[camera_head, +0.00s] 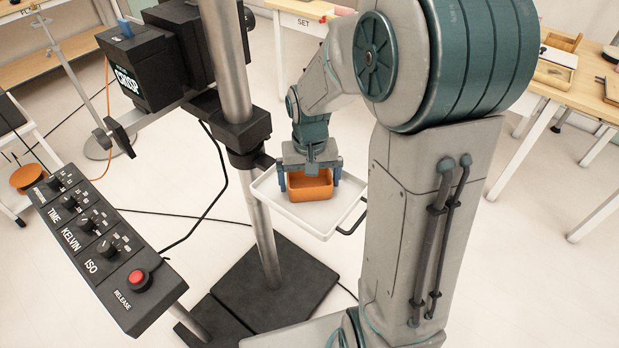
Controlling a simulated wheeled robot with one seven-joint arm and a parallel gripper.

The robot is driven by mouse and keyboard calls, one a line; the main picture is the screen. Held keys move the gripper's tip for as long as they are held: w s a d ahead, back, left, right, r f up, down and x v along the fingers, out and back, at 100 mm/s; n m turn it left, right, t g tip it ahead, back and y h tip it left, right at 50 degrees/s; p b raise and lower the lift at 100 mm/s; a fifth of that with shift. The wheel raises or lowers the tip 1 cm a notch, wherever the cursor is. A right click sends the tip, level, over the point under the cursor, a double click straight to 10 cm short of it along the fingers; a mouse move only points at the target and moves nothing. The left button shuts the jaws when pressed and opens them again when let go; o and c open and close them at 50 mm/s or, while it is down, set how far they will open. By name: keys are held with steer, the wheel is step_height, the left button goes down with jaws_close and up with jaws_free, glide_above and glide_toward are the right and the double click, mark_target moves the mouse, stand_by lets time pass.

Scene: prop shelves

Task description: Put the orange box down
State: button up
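The orange box (311,190) is a small open-topped box at the middle of the head view, over the white tray (275,200). My gripper (309,177) points down at it from above. Its two blue fingers stand at the box's left and right sides and appear to press against them. The box looks level. Whether its underside touches the tray or hangs just above it cannot be told. The gripper hides part of the box's far side.
The tray has a dark handle (351,222) and sits by a metal column (262,235) on a black base. A control panel (92,245) stands at left. A table at right holds another orange container (563,41). My arm fills the centre right.

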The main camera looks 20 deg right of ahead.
step_height(320, 180, up, 7)
steer(key=s+r+n+t, duration=0.1)
steer(key=s+r+t, duration=0.2)
steer(key=s, duration=1.1)
steer(key=shift+r+n, duration=0.2)
steer(key=shift+n, duration=0.2)
stand_by(0.6)
